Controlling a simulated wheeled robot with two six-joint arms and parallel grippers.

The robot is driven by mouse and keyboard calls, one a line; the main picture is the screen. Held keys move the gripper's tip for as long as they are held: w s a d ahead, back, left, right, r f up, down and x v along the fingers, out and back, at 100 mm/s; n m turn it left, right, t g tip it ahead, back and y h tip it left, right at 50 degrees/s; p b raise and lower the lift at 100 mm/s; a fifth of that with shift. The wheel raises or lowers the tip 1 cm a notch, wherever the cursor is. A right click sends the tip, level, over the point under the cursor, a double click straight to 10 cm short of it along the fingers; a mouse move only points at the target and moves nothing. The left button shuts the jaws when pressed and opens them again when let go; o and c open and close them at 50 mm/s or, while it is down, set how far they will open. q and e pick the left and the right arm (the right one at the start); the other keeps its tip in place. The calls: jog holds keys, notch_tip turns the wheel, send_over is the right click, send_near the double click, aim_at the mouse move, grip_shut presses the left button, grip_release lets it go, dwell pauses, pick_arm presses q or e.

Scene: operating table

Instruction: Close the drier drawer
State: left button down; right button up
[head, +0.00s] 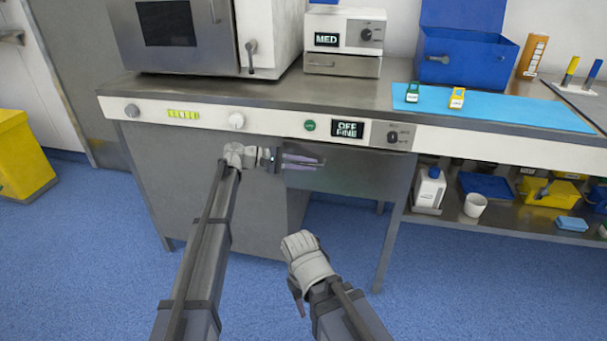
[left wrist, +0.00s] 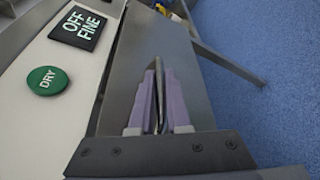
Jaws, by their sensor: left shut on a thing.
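The drier drawer (head: 362,178) has a plain grey front below the control strip with the green DRY button (left wrist: 47,80). In the left wrist view its front (left wrist: 192,85) fills the middle. My left gripper (head: 304,162) is at the left part of that front, its purple fingers shut on a thin metal handle (left wrist: 159,85). The fingers hide part of the handle. I cannot tell how far the drawer stands out. My right gripper (head: 297,298) is low in front of the bench, apart from the drawer; its fingers are mostly hidden.
A small display (head: 347,129) reads OFF and FINE above the drawer. An oven-like machine (head: 180,35) and a MED unit (head: 343,40) stand on the worktop. A shelf (head: 500,213) with bottles and boxes lies to the right. Blue floor (head: 260,290) is clear in front.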

pick_arm(q)
jog(key=shift+w+d, duration=0.25)
jog(key=shift+w, duration=0.6)
jog(key=c, duration=0.9)
grip_release()
jog(key=p+v, duration=0.1)
jog(key=v, duration=0.6)
jog(key=shift+a+r+p, duration=0.1)
jog(key=shift+a+p, duration=0.25)
jog(key=shift+a, duration=0.05)
